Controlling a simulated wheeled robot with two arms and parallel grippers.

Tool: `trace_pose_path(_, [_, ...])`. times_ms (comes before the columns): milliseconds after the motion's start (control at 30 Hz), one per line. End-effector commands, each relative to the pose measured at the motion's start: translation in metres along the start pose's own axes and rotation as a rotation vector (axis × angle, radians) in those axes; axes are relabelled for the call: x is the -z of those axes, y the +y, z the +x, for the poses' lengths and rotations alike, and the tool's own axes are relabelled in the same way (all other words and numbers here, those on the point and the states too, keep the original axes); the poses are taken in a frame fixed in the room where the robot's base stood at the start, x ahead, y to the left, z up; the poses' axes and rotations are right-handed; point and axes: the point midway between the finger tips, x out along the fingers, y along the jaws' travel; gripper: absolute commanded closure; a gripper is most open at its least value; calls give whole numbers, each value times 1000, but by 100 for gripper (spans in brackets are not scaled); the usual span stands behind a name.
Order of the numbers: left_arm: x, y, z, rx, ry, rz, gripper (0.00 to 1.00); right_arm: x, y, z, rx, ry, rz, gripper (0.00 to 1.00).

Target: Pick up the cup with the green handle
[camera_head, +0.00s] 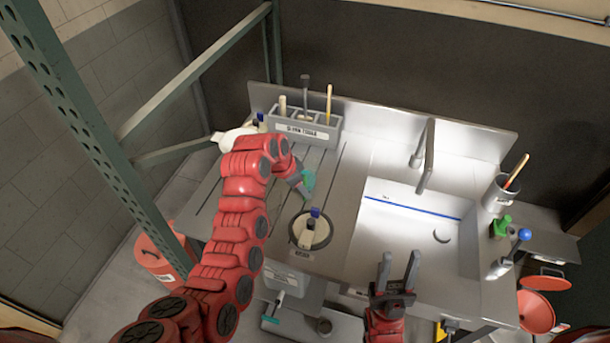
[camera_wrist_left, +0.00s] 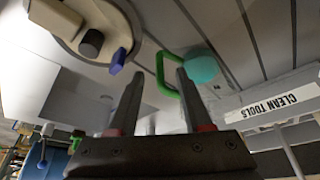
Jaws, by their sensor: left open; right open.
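The cup with the green handle shows in the left wrist view as a teal round body (camera_wrist_left: 203,67) with a green loop handle (camera_wrist_left: 161,72). In the head view the teal cup (camera_head: 308,179) stands on the grooved drainboard, partly hidden by my left gripper (camera_head: 302,193). In the left wrist view my left gripper (camera_wrist_left: 158,82) is open and empty. Its fingertips are close to the handle, and the right finger overlaps the handle and cup edge. I cannot tell whether they touch. My right gripper (camera_head: 399,258) is open and empty in front of the sink.
A round holder (camera_head: 294,238) with bottles stands at the counter's front. A grey clean-tools box (camera_head: 327,140) with upright tools is at the back. The sink (camera_head: 385,235) lies right of the drainboard. A mug with a brush (camera_head: 497,196) stands at the far right.

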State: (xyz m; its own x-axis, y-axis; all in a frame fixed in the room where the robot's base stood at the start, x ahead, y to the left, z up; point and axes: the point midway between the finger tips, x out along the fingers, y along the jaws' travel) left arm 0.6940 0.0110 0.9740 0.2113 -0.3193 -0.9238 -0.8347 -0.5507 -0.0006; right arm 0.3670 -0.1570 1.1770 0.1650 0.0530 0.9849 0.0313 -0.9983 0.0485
Motion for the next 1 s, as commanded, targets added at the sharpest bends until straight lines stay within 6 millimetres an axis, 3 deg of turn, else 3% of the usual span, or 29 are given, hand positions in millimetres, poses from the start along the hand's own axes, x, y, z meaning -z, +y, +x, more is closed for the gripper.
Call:
trace_pose_path(300, [-1,2,34,-5,-4,0,50,3,1,15,0,0,0,56])
trace_pose_path(600, [0,0,38,1,1,0,50,3,1,15,0,0,0,56])
trace_pose_path(667, [0,0,38,0,0,0,57,2,1,15,0,0,0,56])
trace_pose_path(900, [0,0,38,0,0,0,100,3,1,15,0,0,0,56])
trace_pose_path(1000, [0,0,38,0,0,0,100,3,1,15,0,0,0,56])
